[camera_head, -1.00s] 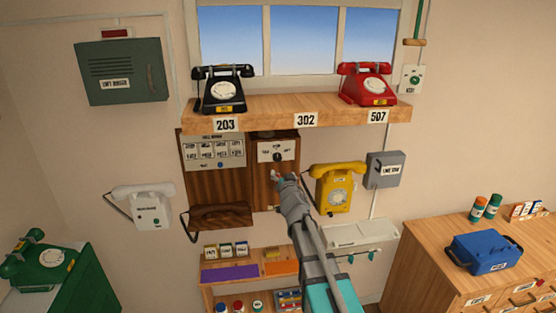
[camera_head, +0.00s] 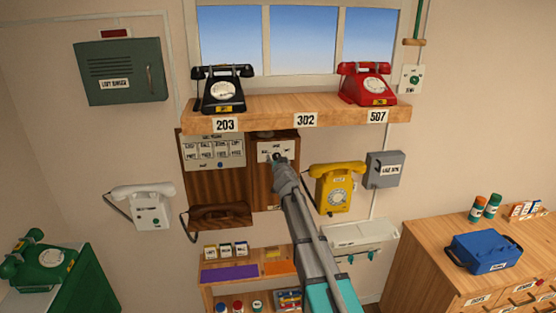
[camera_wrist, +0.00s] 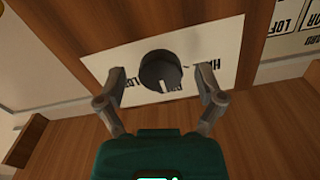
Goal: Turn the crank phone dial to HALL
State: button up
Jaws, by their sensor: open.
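The crank phone's wooden box (camera_head: 262,188) hangs on the wall under the shelf. Its white label plate (camera_head: 264,147) bears a round black dial, clearest in the wrist view (camera_wrist: 160,68). A pale mark on the dial's rim points down in the wrist view. Lettering shows upside down around it, a partly hidden word starting "HA" on the right and "LOF" at lower left. My gripper (camera_head: 278,160) is at the plate and partly hides the dial in the head view. In the wrist view my gripper (camera_wrist: 160,73) is open, with one finger either side of the dial, apart from it.
A yellow phone (camera_head: 338,188) is close on the right. The wooden shelf (camera_head: 265,112), bearing black (camera_head: 222,90) and red (camera_head: 366,84) phones, juts out just above.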

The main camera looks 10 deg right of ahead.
jog(key=shift+c, duration=0.3)
jog(key=c, duration=1.1)
jog(key=shift+n, duration=0.4)
jog(key=n, duration=1.1)
jog(key=o, duration=1.2)
jog(key=shift+c, duration=0.2)
